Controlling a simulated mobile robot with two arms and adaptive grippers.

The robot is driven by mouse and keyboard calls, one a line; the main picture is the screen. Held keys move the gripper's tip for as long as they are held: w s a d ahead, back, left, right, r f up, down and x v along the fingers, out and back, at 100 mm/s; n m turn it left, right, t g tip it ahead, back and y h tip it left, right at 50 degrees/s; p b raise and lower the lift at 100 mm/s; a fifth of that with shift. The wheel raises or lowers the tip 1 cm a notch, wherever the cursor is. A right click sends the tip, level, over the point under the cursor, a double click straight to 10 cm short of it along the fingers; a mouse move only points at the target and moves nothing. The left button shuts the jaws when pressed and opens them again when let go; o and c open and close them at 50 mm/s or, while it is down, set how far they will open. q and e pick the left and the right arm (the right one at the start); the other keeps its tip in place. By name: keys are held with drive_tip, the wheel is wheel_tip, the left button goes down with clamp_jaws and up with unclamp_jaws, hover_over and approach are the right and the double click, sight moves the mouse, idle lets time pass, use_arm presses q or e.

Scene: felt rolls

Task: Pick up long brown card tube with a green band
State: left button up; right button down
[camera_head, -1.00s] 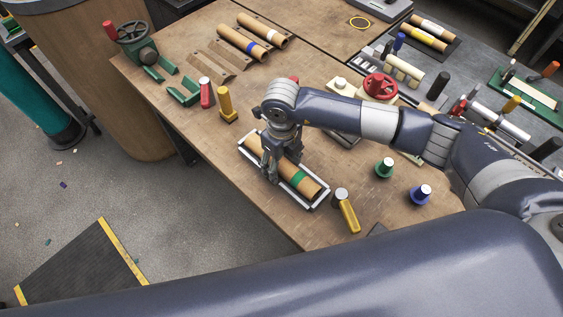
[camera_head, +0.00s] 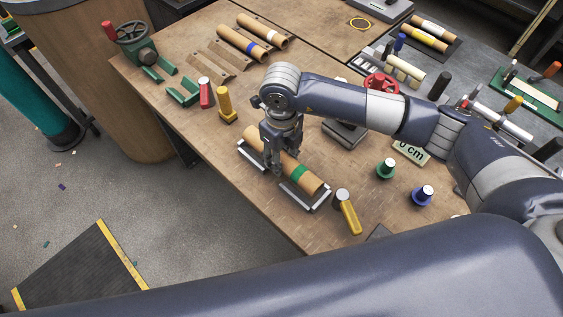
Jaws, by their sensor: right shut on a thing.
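The long brown card tube with a green band (camera_head: 311,183) is in the grasp of my right gripper (camera_head: 279,166), which comes down over its middle from above. The green band shows just to the right of the fingers. The tube sits slightly above a pale metal-edged cradle (camera_head: 305,201), tilted along the same line as it. The fingers hide the middle of the tube and part of the cradle. My left gripper is not in view.
A yellow-handled tool (camera_head: 349,216) lies close to the cradle's right end. A yellow stand (camera_head: 226,106) and a red one (camera_head: 206,94) stand behind left. Green (camera_head: 385,169) and blue (camera_head: 422,196) knobs stand to the right. The table's front edge is near.

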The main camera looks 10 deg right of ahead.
drive_tip(key=s+b, duration=0.1)
drive_tip(key=s, duration=0.4)
drive_tip(key=s+a+r+b, duration=0.1)
drive_tip(key=s, duration=0.4)
drive_tip(key=s+a+b, duration=0.1)
drive_tip(key=s, duration=0.4)
drive_tip(key=shift+a+r, duration=0.2)
drive_tip(key=shift+r, duration=0.15)
drive_tip(key=shift+s+r, duration=0.1)
drive_tip(key=shift+s, duration=0.35)
